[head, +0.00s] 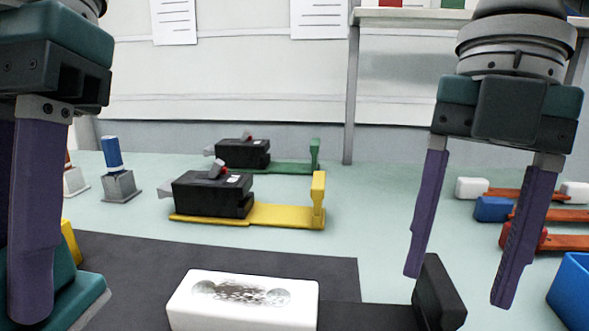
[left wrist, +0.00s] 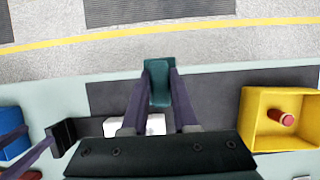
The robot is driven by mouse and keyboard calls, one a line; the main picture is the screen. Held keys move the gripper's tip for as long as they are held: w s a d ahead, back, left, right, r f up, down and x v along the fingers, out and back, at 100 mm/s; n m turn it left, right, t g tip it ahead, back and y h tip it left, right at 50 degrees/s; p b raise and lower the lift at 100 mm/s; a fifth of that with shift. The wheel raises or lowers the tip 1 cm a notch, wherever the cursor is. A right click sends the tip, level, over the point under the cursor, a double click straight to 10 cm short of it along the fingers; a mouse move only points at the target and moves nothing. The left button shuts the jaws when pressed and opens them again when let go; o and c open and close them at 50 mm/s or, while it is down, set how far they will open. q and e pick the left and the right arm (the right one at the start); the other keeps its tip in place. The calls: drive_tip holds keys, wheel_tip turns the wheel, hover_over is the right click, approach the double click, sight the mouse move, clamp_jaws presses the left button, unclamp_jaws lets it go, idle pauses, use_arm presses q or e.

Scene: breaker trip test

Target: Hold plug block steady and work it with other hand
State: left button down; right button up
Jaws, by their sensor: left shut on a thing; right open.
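A white block (head: 243,300) with a smudged grey patch and two round marks on top, perhaps the plug block, lies at the front. A dark base (head: 372,317) runs right from it to an upright black tab (head: 441,292). My right gripper (head: 458,289) is open, pointing down around the tab, with a finger on either side; contact is unclear. My left gripper (left wrist: 158,100) is shut on a teal block (left wrist: 158,80), left of the white block. The white block (left wrist: 150,125) shows partly behind the fingers in the left wrist view.
Black breakers on a yellow base (head: 262,215) and a green base (head: 290,168) stand behind. A blue-topped post (head: 112,155) is at left. Several coloured blocks on orange bases and a blue bin (head: 572,290) are at right. A yellow bin (left wrist: 252,120) holds a red cylinder (left wrist: 283,118).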

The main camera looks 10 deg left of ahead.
sight(439, 275)
drive_tip(key=w+r+n+t+h, duration=0.1)
drive_tip(key=w+r+n+t, duration=0.25)
drive_tip(key=r+n, duration=0.2)
drive_tip(key=shift+m+g, duration=0.35)
drive_tip(key=shift+g, duration=0.1)
drive_tip(key=f, duration=0.8)
drive_tip(key=w+f, duration=0.1)
drive_tip(key=f, duration=0.2)
drive_tip(key=shift+d+f, duration=0.4)
drive_tip(key=shift+c, duration=0.3)
clamp_jaws()
